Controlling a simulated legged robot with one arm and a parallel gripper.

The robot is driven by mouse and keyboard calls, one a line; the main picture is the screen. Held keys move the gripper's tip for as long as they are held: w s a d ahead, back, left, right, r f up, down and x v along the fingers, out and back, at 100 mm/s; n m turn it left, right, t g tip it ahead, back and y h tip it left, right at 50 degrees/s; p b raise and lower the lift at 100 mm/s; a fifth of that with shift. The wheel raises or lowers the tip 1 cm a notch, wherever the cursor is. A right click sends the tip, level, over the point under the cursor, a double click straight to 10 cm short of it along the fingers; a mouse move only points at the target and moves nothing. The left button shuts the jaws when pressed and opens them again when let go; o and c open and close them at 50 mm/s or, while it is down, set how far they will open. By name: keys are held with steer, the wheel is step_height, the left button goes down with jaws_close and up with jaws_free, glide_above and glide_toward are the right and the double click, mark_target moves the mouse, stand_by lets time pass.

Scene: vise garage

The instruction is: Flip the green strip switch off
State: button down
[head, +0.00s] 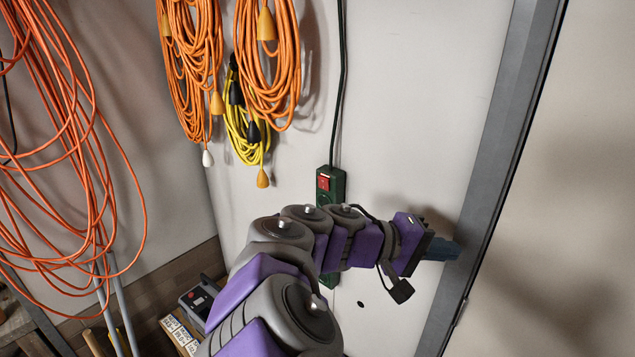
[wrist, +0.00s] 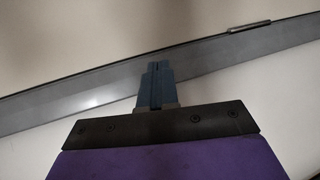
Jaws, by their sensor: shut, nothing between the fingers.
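The green power strip (head: 331,184) is mounted upright on the white wall, with a black cord running up from it. Its red switch (head: 323,183) is at the strip's top end; which way it is tipped is too small to tell. My arm hides much of the strip's middle, and its lower end shows below the arm. My gripper (head: 452,250) is to the right of and lower than the switch, apart from it, pointing right at the grey door frame. In the wrist view my gripper (wrist: 155,70) is shut and empty, in front of the frame. The strip is not in the wrist view.
The grey frame (head: 499,150) runs down the right side and crosses the wrist view (wrist: 230,68). Orange cords (head: 268,60) and a yellow cord (head: 240,130) hang left of the strip. More orange cord (head: 60,130) hangs far left. The wall right of the switch is clear.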

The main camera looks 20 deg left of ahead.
steer(key=w+a+r+n+t+y, duration=0.15)
steer(key=a+n+t, duration=0.35)
steer(key=a, duration=1.2)
steer(key=n+t+y+p, duration=0.1)
steer(key=n+t+y, duration=0.2)
steer(key=t+y, duration=0.3)
glide_toward(322, 182)
steer(key=shift+h, duration=0.85)
steer(key=x, duration=0.2)
steer(key=b+x, duration=0.1)
steer(key=x, duration=0.3)
steer(key=shift+w+a+f+b, duration=0.15)
steer(key=shift+w+f+b, duration=0.15)
steer(key=shift+w, duration=0.2)
